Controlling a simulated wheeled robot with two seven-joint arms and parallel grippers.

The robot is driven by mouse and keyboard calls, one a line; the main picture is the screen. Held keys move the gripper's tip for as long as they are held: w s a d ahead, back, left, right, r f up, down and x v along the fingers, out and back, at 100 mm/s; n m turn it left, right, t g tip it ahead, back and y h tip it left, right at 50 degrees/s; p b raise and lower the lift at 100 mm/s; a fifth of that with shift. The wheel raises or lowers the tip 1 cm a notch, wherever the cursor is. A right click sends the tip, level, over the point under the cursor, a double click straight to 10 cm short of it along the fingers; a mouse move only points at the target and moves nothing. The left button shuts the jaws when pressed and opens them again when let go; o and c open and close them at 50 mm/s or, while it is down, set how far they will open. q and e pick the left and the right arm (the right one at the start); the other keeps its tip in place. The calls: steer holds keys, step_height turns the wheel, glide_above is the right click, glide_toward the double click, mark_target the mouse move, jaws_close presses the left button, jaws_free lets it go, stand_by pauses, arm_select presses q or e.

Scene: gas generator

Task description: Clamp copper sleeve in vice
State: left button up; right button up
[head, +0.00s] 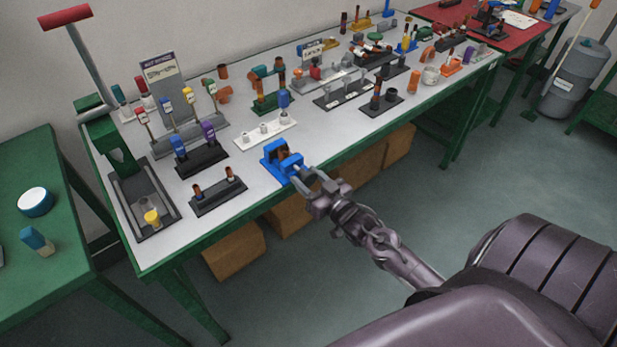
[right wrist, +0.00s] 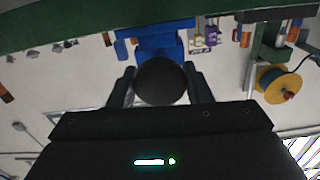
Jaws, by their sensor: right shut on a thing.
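The blue vice (head: 283,158) stands at the front edge of the long grey-topped table. Its blue body also shows in the right wrist view (right wrist: 158,47). My right gripper (head: 307,178) is at the vice's front end. In the right wrist view its two fingers are shut on a dark round knob (right wrist: 161,80) in front of the vice. I cannot tell whether a copper sleeve sits between the vice jaws. Copper-coloured sleeves (head: 229,174) stand in a dark rack left of the vice. My left gripper is not in view.
A white rack (head: 265,134) stands behind the vice, and a dark rack with blue and purple pieces (head: 202,158) to its left. A lever press (head: 110,150) is at the table's left end. Cardboard boxes (head: 236,254) lie below. Floor in front is clear.

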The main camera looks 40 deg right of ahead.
steer(key=m+p, duration=0.2)
steer(key=m, duration=0.1)
steer(key=shift+r, duration=0.15)
steer(key=m+p, duration=0.2)
steer(key=m, duration=0.1)
steer(key=shift+m, duration=0.3)
steer(key=m+p, duration=0.3)
steer(key=m, duration=0.3)
steer(key=m+p, duration=0.3)
steer(key=m, duration=0.2)
steer(key=shift+m, duration=0.4)
steer(key=shift+m+p, duration=0.85)
steer(key=shift+m, duration=1.35)
steer(key=o, duration=1)
steer(key=shift+f, duration=0.2)
